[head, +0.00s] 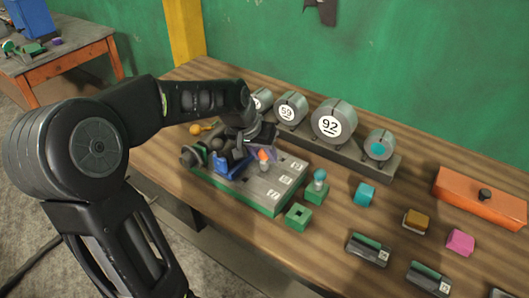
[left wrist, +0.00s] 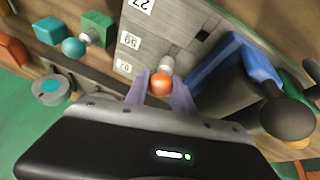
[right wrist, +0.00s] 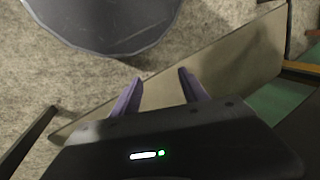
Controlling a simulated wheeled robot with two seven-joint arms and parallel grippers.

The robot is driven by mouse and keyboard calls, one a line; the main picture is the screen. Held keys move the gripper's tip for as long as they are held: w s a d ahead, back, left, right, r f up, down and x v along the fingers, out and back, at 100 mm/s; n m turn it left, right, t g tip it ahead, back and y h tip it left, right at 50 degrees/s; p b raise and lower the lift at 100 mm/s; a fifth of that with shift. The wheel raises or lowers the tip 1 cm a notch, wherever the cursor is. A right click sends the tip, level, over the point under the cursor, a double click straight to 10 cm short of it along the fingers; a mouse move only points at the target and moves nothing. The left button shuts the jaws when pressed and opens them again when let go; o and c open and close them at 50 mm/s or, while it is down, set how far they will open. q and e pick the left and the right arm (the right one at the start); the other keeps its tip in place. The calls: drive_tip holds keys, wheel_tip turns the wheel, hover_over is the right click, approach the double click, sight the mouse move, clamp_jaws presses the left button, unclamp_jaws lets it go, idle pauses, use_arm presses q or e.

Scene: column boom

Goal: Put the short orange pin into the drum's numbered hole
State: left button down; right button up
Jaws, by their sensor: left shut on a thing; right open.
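The orange-headed pin (head: 263,155) has a short grey shaft. My left gripper (left wrist: 160,90) is shut on its orange head (left wrist: 161,84). The shaft points at the grey top of a green-based block (head: 262,187) with white number labels. I cannot tell whether the shaft is in the block or just above it. Behind it, a row of grey drums includes one marked 92 (head: 332,123), one marked 59 (head: 290,108), and one partly hidden by my left arm. No hole shows clearly in the drums. My right gripper (right wrist: 160,85) is open and empty.
A blue part (head: 232,164) and dark knobs crowd the left gripper. A teal-topped pin (head: 320,178) stands in a green block; another green block (head: 297,217) is nearby. A teal-faced drum (head: 380,146) and orange box (head: 481,197) are further right. My right gripper is over the floor.

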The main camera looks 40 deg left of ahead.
use_arm(q)
drive_tip(key=c, duration=1)
unclamp_jaws()
drive_tip(key=v, duration=0.8)
drive_tip(key=shift+b, duration=0.3)
drive_tip(key=shift+f, duration=0.1)
